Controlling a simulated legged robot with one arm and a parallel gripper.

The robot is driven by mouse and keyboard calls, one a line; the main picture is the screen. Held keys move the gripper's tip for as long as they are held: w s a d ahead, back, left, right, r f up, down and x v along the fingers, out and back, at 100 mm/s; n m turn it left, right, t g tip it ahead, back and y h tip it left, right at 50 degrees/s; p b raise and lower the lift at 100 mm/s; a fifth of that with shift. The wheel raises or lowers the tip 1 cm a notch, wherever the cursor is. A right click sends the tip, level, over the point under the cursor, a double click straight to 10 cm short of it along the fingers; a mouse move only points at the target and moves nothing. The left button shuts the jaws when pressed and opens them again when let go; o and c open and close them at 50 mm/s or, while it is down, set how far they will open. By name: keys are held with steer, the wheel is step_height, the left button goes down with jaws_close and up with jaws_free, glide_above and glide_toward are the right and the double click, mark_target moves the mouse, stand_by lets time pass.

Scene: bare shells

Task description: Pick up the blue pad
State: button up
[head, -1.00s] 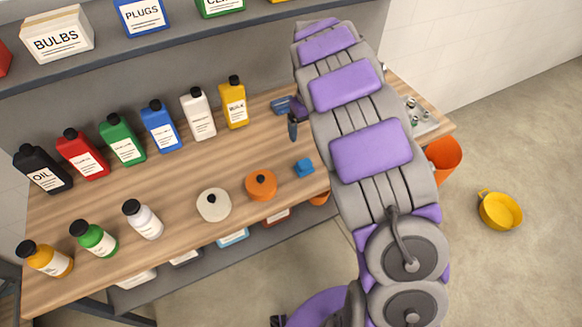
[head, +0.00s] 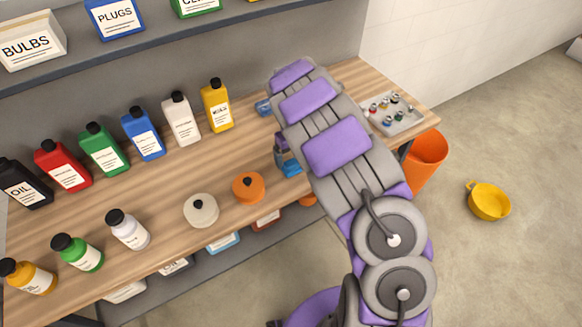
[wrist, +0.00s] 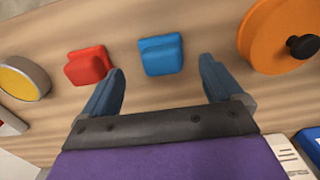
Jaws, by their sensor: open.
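The blue pad (wrist: 161,55) lies on the wooden bench top, seen in the wrist view just beyond and between my fingertips. In the head view the blue pad (head: 291,170) shows near the bench's front edge, partly behind my arm. My gripper (wrist: 163,85) is open and empty, its two blue-grey fingers apart on either side of the pad's line. In the head view my gripper (head: 282,152) is mostly hidden by my arm, right by the pad.
A red block (wrist: 88,66) sits close left of the pad, near my left finger. An orange round lid (head: 249,187) and a cream one (head: 201,210) lie to the left in the head view. Several bottles line the bench. A tray of small parts (head: 393,112) is at the right end.

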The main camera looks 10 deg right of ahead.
mark_target(291, 162)
step_height(291, 162, down, 5)
steer(key=shift+w+a+r+b, duration=0.15)
steer(key=shift+b, duration=0.3)
steer(key=shift+c, duration=0.2)
steer(key=c, duration=1.2)
steer(key=shift+r, duration=0.15)
step_height(291, 162, up, 3)
steer(key=shift+r+p, duration=0.2)
steer(key=shift+p, duration=0.25)
steer(key=s+r+p, duration=0.1)
steer(key=s, duration=1.5)
steer(key=shift+r, duration=0.2)
